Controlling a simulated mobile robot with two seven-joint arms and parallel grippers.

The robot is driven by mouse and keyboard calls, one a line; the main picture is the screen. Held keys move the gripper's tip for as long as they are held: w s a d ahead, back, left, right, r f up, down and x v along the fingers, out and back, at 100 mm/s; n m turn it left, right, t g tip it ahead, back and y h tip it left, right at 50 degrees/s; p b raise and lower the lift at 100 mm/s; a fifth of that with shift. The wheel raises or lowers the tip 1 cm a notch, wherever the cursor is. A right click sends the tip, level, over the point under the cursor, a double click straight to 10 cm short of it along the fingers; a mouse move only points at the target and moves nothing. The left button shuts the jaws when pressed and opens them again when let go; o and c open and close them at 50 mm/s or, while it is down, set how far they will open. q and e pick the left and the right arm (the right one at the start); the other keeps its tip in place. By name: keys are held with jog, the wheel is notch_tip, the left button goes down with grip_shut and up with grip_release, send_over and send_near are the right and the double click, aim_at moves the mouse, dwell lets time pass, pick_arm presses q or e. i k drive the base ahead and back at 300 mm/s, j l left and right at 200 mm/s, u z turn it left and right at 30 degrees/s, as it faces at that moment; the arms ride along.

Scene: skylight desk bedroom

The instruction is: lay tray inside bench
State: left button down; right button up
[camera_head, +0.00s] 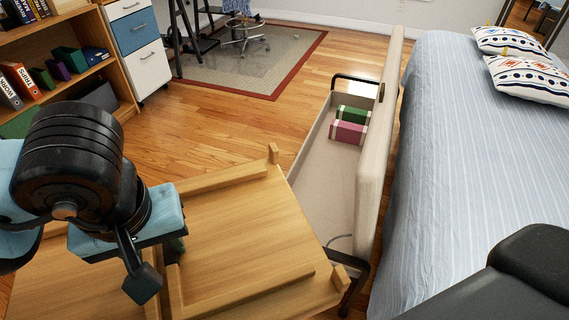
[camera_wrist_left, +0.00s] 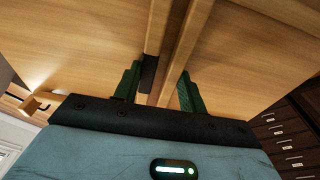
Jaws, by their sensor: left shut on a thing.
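The wooden tray (camera_head: 235,225) fills the lower middle of the head view, tilted, with raised strips and short end posts. My left gripper (camera_head: 176,246) is shut on a raised wooden strip of it; the wrist view shows the strip between the green fingers (camera_wrist_left: 160,90). The tray's near right corner overlaps the near end of the bench in the picture; I cannot tell whether they touch. The bench (camera_head: 328,190) is open, with a pale lining and its padded lid (camera_head: 380,150) standing upright on the right. The tray hides part of its near end. My right gripper is out of view.
A green box (camera_head: 353,115) and a pink box (camera_head: 348,132) lie at the bench's far end; its middle floor is bare. The bed (camera_head: 470,160) stands right of the lid. A bookshelf (camera_head: 120,75) stands at left. The wooden floor beyond the tray is clear.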

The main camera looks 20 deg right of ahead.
aim_at(331, 193)
jog(key=u, duration=1.15)
jog(key=i+u, duration=0.25)
jog(key=i+j+z, duration=0.1)
jog(key=i, duration=0.85)
jog(key=i+z, duration=0.3)
jog(key=i, duration=0.15)
jog(key=i+z, duration=0.3)
jog(key=i, duration=0.15)
jog(key=i+z, duration=0.7)
jog(key=z, duration=0.15)
jog(key=i+z, duration=0.7)
jog(key=z, duration=0.15)
jog(key=i+z, duration=0.45)
jog(key=i, duration=0.55)
jog(key=i+j+z, duration=0.15)
jog(key=i+z, duration=0.15)
jog(key=i, duration=0.7)
